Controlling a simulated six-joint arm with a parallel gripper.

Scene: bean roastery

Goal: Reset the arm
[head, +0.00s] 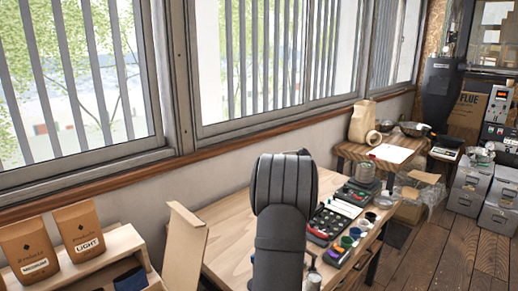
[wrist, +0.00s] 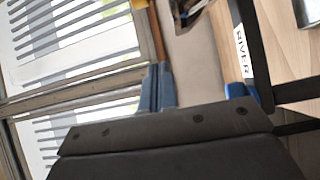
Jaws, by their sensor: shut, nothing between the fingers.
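My arm (head: 283,205) rises in the middle of the head view as a dark grey, bent link in front of the wooden table. It hides part of the table and whatever lies directly behind it. My gripper (wrist: 157,82) shows in the wrist view as two blue-grey fingers side by side, beyond the dark plate with screws. The fingers are shut with nothing between them. In the head view the fingers are hidden behind the arm.
The wooden table (head: 226,235) holds dark trays (head: 327,221) and several small cups right of my arm. A shelf (head: 120,256) with LIGHT bag (head: 79,228) stands left, beside an upright board (head: 184,246). Windows (head: 262,55) line the wall.

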